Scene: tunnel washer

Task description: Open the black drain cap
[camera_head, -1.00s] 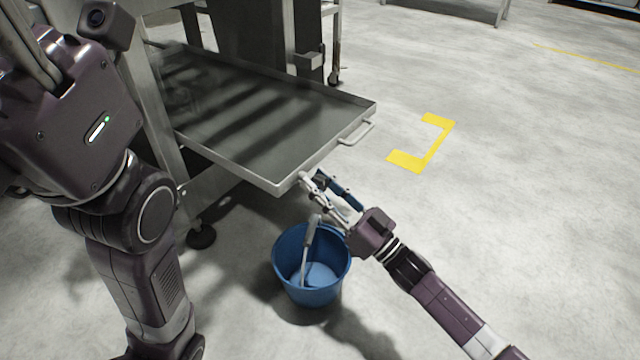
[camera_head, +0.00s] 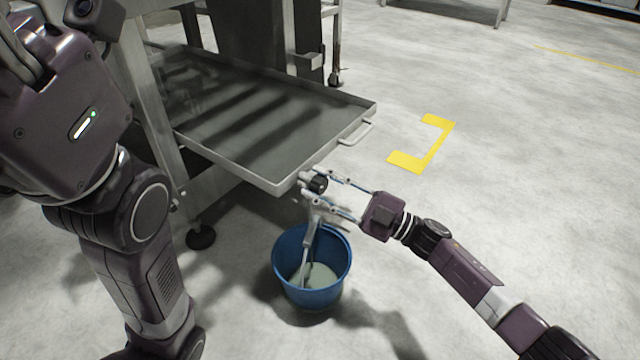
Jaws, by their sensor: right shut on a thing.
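The black drain cap (camera_head: 319,184) is at the front corner of the metal tray (camera_head: 270,185), between the fingertips of my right gripper (camera_head: 316,190). The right gripper is shut on the cap, with one finger above it and one below. I cannot tell whether the cap is still seated on the outlet. A grey spout (camera_head: 311,238) reaches down from below the cap into the blue bucket (camera_head: 313,297). Greyish liquid shows in the bucket. My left gripper (camera_head: 22,50) is close to the camera at the upper left, cut by the frame edge, and its fingers are unclear.
The tray has a handle (camera_head: 357,134) on its right side and sits in a steel frame (camera_head: 160,130) with a black foot (camera_head: 201,237). A yellow floor marking (camera_head: 428,148) lies to the right. The floor at the right is clear.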

